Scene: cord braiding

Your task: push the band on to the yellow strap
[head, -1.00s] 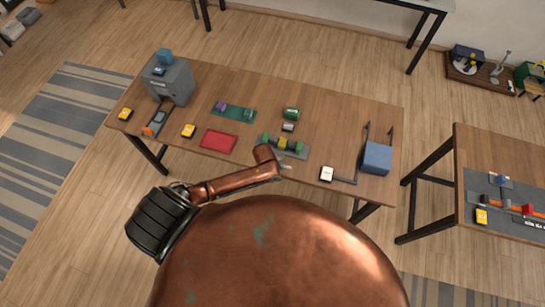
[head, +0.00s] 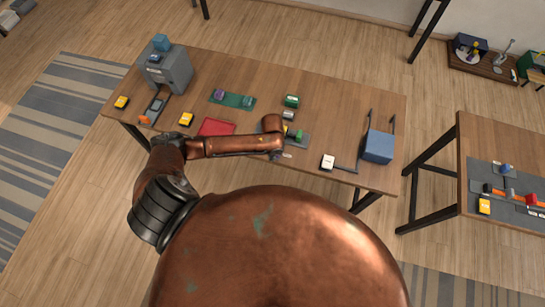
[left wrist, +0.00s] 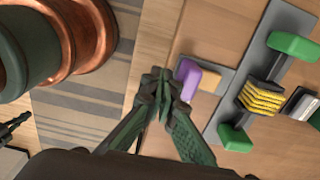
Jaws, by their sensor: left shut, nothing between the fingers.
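In the left wrist view, yellow straps with dark bands between them (left wrist: 262,97) form a striped bundle on a grey board (left wrist: 228,92), between two green blocks (left wrist: 293,46) (left wrist: 235,138). I cannot tell which dark strip is the band. A purple piece (left wrist: 187,75) with an orange part (left wrist: 208,80) lies on a plate left of the bundle. My left gripper (left wrist: 158,85) is shut and empty, its tips just left of the purple piece; contact is unclear. In the head view my left arm covers much of the board. My right gripper is not in view.
On the wooden table (head: 345,98) are a red mat (head: 217,127), a green board (head: 232,100), a blue box (head: 378,146) and a grey machine (head: 167,68). A silver and black piece (left wrist: 300,103) lies right of the bundle. The table's front edge is close to the gripper.

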